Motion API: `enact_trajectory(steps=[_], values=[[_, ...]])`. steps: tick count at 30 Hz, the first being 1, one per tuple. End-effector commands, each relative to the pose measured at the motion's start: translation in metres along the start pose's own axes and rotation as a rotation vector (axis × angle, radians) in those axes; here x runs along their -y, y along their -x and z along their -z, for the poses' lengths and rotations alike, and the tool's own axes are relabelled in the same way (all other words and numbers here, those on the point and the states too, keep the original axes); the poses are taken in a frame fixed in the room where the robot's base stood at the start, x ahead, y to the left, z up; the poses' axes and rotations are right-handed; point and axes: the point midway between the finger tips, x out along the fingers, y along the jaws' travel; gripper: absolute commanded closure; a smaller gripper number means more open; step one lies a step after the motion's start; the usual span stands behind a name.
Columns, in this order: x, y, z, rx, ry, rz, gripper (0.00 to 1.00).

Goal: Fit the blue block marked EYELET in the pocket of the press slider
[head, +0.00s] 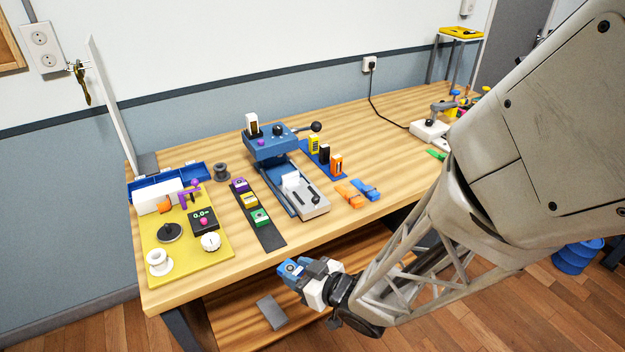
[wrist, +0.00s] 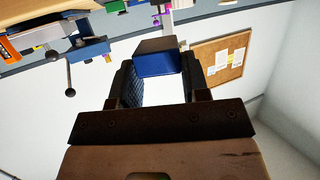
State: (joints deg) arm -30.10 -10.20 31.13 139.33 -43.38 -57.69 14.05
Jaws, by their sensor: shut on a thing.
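My gripper (head: 305,275) is shut on the blue block (head: 289,269), in front of the table's front edge. A light mark shows on the block's top, too small to read. In the wrist view the blue block (wrist: 156,62) sits between the two fingertips (wrist: 157,70), and no marking shows on it. The blue press (head: 272,148) stands on the table with a black-knobbed lever. The gripper is apart from the press.
Left of the press, a black strip (head: 267,232) holds purple, yellow and green blocks. Behind right, a blue strip holds yellow, black and orange blocks. Orange and blue clips (head: 365,189) lie right. A yellow board (head: 163,248) with parts is at left. A grey block (head: 272,311) lies below.

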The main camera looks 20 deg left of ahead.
Motion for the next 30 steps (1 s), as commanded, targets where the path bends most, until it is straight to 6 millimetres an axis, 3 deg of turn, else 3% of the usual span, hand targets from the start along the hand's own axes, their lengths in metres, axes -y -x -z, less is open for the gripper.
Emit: enact_trajectory(steps=[11,30], values=[[-0.006,-0.011,0.002,0.0,0.0,0.0,0.96],[-0.045,-0.085,0.017,-0.001,0.0,0.0,0.96]])
